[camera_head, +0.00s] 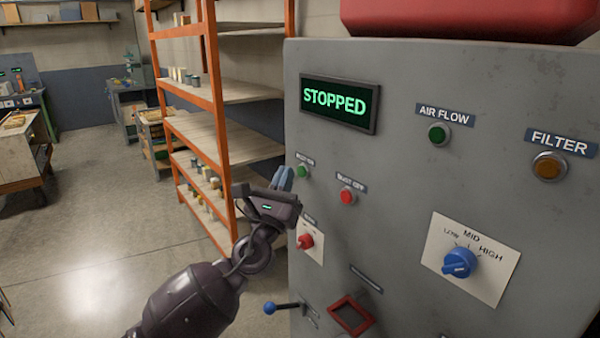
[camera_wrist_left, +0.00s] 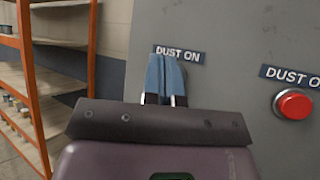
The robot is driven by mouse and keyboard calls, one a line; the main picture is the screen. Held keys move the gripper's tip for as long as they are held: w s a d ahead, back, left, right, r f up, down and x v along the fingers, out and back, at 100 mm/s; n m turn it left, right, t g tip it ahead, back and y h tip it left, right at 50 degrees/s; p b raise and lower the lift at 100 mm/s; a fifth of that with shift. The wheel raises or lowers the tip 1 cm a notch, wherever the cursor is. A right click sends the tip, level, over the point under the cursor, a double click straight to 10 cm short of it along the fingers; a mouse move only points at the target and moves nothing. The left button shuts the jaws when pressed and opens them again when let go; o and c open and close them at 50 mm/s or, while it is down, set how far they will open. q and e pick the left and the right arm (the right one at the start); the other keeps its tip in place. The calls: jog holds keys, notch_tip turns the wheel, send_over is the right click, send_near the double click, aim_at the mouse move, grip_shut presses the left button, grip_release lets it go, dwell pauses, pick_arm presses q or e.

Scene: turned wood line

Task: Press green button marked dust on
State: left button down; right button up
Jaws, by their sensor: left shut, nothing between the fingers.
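The green button (camera_head: 303,171) sits under the small dust-on label at the left edge of the grey panel (camera_head: 400,180). My left gripper (camera_head: 283,178) is shut and empty, its blue fingertips just left of the button in the head view. In the left wrist view the fingers (camera_wrist_left: 166,75) point at the panel right below the DUST ON label (camera_wrist_left: 180,53) and hide the green button there. I cannot tell whether they touch it. The display (camera_head: 338,101) reads STOPPED in green. My right gripper is not in view.
A red dust-off button (camera_head: 348,196) is right of the green one; it also shows in the left wrist view (camera_wrist_left: 293,104). Below are another red button (camera_head: 305,241), a blue-knobbed lever (camera_head: 270,307) and a blue dial (camera_head: 459,263). An orange shelf rack (camera_head: 215,110) stands left of the panel.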

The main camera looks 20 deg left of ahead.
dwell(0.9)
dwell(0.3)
pick_arm(q)
jog(key=shift+w, duration=0.15)
dwell(0.6)
jog(key=shift+w+d, duration=0.2)
jog(key=shift+w, duration=0.1)
dwell(0.3)
